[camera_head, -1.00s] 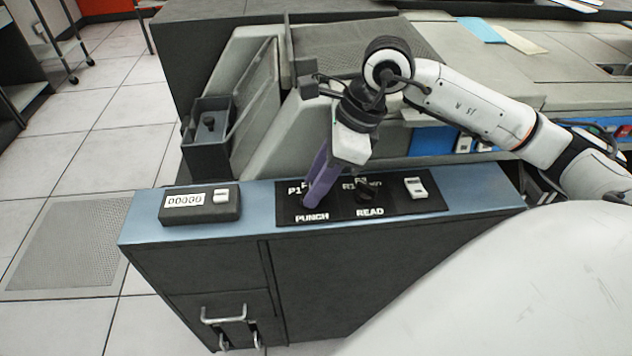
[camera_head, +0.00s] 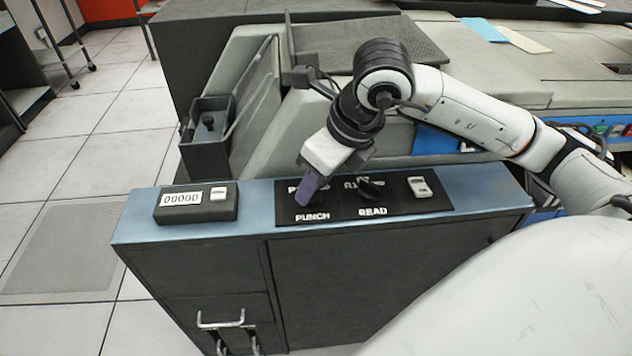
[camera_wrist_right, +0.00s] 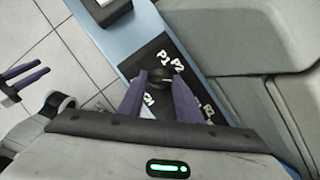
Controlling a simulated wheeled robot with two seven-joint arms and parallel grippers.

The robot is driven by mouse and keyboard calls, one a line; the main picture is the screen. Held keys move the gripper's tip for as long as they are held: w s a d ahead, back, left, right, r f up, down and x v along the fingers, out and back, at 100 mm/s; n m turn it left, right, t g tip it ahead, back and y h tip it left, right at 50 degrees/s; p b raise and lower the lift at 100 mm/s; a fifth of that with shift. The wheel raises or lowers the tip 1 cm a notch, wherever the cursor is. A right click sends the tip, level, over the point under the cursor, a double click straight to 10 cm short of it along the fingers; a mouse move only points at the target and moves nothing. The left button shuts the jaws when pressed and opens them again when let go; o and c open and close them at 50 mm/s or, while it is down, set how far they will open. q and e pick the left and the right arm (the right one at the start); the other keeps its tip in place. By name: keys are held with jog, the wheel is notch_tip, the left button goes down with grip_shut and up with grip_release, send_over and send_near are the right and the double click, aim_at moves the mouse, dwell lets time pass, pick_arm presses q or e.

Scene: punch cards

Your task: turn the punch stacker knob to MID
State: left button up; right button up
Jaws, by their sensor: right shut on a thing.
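The punch stacker knob (camera_wrist_right: 160,77) is dark and round and sits on the black panel (camera_head: 344,208), above the PUNCH label. In the right wrist view, P1 and P2 labels show beside it. My right gripper (camera_head: 304,202) reaches down from above with its purple fingers shut on this knob. In the head view the fingers mostly hide the knob, so where it points cannot be told there. My left gripper (camera_wrist_right: 24,80) shows at the left edge of the right wrist view, its purple fingers apart and empty.
The READ knob (camera_head: 371,188) stands just right of my right gripper, with a white switch (camera_head: 419,186) beyond it. A counter box (camera_head: 196,203) sits left on the blue cabinet top (camera_head: 150,228). A grey machine (camera_head: 265,110) rises behind.

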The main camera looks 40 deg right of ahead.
dwell(0.4)
jog(key=o, duration=1)
pick_arm(q)
jog(key=shift+s, duration=0.1)
pick_arm(e)
jog(key=shift+o, duration=0.2)
jog(key=shift+r, duration=0.1)
pick_arm(q)
jog(key=shift+r+p, duration=0.5)
jog(key=shift+p, duration=0.4)
pick_arm(e)
jog(key=a+v, duration=0.1)
jog(key=v, duration=0.9)
jog(key=shift+d, duration=0.45)
jog(key=shift+s, duration=0.1)
